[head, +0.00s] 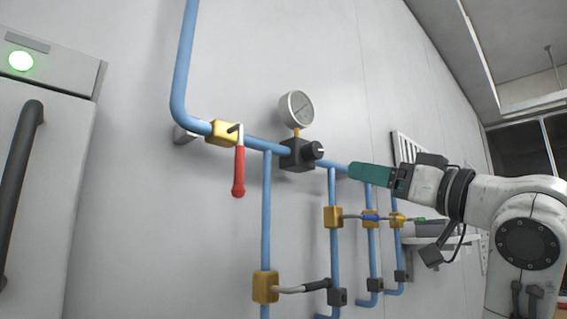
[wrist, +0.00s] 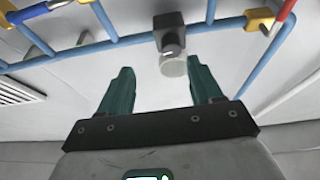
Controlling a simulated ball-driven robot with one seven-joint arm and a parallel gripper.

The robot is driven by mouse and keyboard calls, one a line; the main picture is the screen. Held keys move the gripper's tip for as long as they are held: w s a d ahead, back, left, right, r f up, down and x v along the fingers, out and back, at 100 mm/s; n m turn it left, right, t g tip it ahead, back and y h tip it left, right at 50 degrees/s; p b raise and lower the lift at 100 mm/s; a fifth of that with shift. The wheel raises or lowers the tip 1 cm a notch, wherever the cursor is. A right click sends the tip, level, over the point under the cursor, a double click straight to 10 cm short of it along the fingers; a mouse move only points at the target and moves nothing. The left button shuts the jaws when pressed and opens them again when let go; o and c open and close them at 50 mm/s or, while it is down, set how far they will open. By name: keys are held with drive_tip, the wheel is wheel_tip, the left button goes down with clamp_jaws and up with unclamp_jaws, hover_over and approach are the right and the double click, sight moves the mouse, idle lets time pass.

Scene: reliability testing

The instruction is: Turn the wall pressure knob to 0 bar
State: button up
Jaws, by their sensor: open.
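The black pressure knob (head: 318,150) sticks out from a dark regulator block (head: 294,155) on the blue wall pipe. A round gauge (head: 297,108) stands above the block; its reading is too small to tell. My gripper (head: 352,170), with teal fingers, is to the right of the knob and apart from it. In the wrist view, which looks upside down, the two fingers (wrist: 160,65) are spread with nothing held. The block (wrist: 168,22), the knob (wrist: 171,45) and the gauge (wrist: 173,66) show ahead between and beyond the fingertips.
A red-handled yellow valve (head: 222,133) is on the pipe left of the knob. Several branch pipes drop below, with yellow valves (head: 265,287) and levers. A grey cabinet (head: 60,190) with a green light stands at left. The wall above the pipe is mostly clear.

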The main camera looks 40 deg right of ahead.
sight(319, 150)
drive_tip(key=shift+n+y, duration=0.3)
drive_tip(key=shift+y, duration=0.1)
drive_tip(key=p+x, duration=0.1)
drive_tip(key=x, duration=0.2)
drive_tip(key=a+r+p+x, duration=0.1)
drive_tip(key=p+x, duration=0.1)
drive_tip(key=x, duration=0.2)
drive_tip(key=s+r+p+x, duration=0.1)
drive_tip(key=x, duration=0.3)
drive_tip(key=shift+w+a+r, duration=0.1)
drive_tip(key=shift+a, duration=0.1)
drive_tip(key=c, duration=1.1)
drive_tip(key=shift+o, duration=0.2)
drive_tip(key=shift+n, duration=0.3)
